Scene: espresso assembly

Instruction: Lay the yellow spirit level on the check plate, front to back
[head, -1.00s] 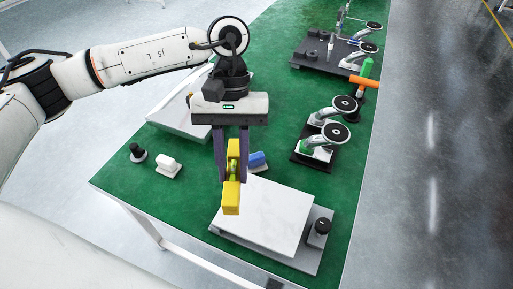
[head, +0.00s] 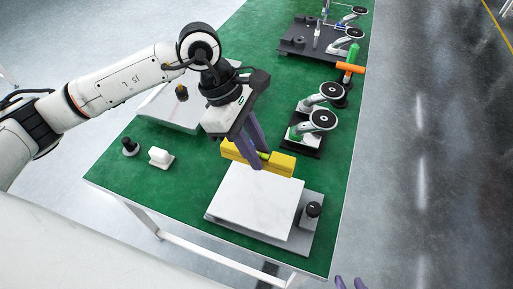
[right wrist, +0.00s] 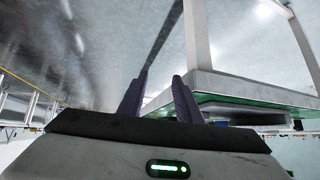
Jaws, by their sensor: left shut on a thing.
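The yellow spirit level (head: 281,164) is in the head view, held between the purple fingers of my left gripper (head: 257,160). It runs roughly left to right, across the far edge of the white check plate (head: 254,208). How high it is above the plate is hard to tell. The check plate lies on a grey base at the table's near end, with its top bare. My right gripper (right wrist: 160,90) shows two purple fingers apart with nothing between them in the right wrist view; its fingertips also show at the bottom of the head view (head: 350,284).
A black knob (head: 313,210) stands on the base right of the plate. A white block (head: 161,157) and a small black knob (head: 130,147) stand at left. A pale slab (head: 172,112) lies behind. Dark stands with round tops (head: 322,120) line the right edge.

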